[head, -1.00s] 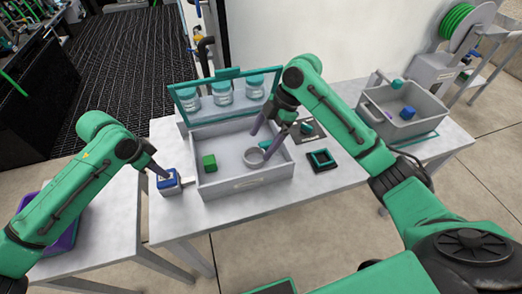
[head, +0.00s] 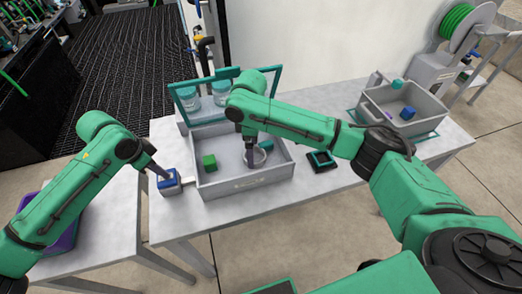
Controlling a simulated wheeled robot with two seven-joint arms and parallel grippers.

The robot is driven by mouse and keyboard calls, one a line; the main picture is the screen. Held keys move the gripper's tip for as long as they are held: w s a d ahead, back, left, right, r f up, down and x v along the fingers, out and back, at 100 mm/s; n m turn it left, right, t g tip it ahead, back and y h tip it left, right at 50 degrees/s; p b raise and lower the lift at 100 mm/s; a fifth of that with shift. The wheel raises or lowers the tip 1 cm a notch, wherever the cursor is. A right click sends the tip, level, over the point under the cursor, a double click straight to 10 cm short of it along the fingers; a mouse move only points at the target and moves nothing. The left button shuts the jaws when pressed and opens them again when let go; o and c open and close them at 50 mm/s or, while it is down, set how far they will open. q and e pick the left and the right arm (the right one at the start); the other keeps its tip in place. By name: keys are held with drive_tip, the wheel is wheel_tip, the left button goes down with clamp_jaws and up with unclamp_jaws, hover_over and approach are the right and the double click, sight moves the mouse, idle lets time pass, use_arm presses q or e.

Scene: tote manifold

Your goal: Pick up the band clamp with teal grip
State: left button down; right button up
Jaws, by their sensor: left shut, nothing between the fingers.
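The band clamp (head: 262,158) is a grey metal ring lying in the grey tote (head: 222,186), in its right half. A teal piece (head: 266,146) at the ring's back right looks like its grip. My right gripper (head: 251,164) points down at the ring's left part and hides some of it. Its fingers are too small and overlapped to show whether they are open or touching the ring. My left gripper (head: 165,177) is shut and empty, outside the tote at the left, at the top of a small blue and white block (head: 171,187).
A green cube (head: 209,162) lies in the tote's left half. Jars with teal lids (head: 220,88) stand behind a teal frame at the back. A dark square fixture (head: 321,161) lies right of the tote. A second grey bin (head: 420,129) with small blocks stands at the right.

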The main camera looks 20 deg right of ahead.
drive_tip(key=shift+f, duration=0.8)
drive_tip(key=c, duration=1.2)
drive_tip(key=shift+r, duration=0.15)
wheel_tip(320, 180, up, 27)
use_arm(q)
drive_tip(key=shift+f, duration=0.1)
use_arm(e)
drive_tip(key=shift+s+r, duration=0.2)
drive_tip(key=shift+s, duration=2.05)
drive_tip(key=shift+s+r, duration=0.2)
drive_tip(key=shift+s, duration=2.05)
